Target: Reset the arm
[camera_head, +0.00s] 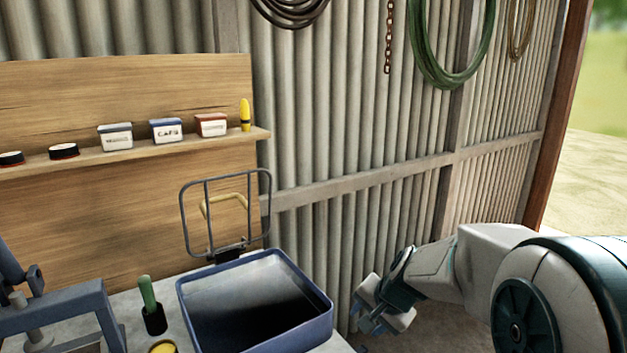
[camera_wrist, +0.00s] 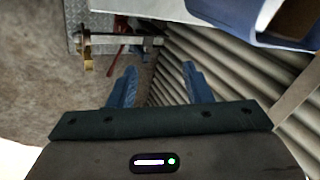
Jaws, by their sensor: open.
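My arm reaches in from the right of the head view, in front of the corrugated metal wall. My gripper (camera_head: 378,315) is at its end, to the right of the blue tray and apart from it. In the wrist view my gripper (camera_wrist: 158,85) shows two blue fingers spread apart with nothing between them. Beyond the fingers lie the floor and the wall's base.
A blue tray (camera_head: 323,318) stands on the workbench (camera_head: 135,325), with a green-handled tool (camera_head: 148,293) in a holder to its left. A wire rack (camera_head: 183,215) rises behind the tray. A wooden shelf (camera_head: 85,163) holds several small tins. Coiled hoses hang on the wall.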

